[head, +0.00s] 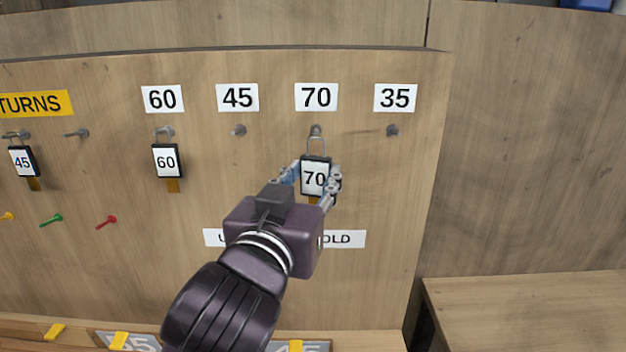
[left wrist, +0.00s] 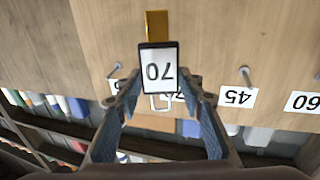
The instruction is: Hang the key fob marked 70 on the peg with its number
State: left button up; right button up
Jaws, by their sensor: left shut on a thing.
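The black-framed key fob marked 70 (head: 314,177) hangs upright in my left gripper (head: 312,178), which is shut on its sides. The fob also shows upside down in the left wrist view (left wrist: 158,70), between the fingers (left wrist: 158,88). Its wire loop (head: 316,145) points up and its top is at the peg under the 70 label (head: 316,131). I cannot tell whether the loop is around the peg or just in front of it. The 70 label (head: 316,97) is above the peg. My right gripper is not in view.
Empty pegs stand under 45 (head: 238,131) and 35 (head: 392,131). A fob marked 60 (head: 167,161) hangs under its label. At left, a 45 fob (head: 22,161) hangs below the yellow returns sign (head: 35,104). A ledge (head: 530,300) is at lower right.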

pick_arm(q)
jog(key=shift+w+f+b, duration=0.15)
jog(key=shift+w+b, duration=0.2)
jog(key=shift+w, duration=0.95)
jog(key=w, duration=0.4)
jog(key=w+b, duration=0.1)
jog(key=w, duration=0.1)
jog(key=shift+w+f, duration=0.1)
jog(key=shift+f, duration=0.2)
jog(key=shift+w, duration=0.15)
jog(key=o, duration=1.4)
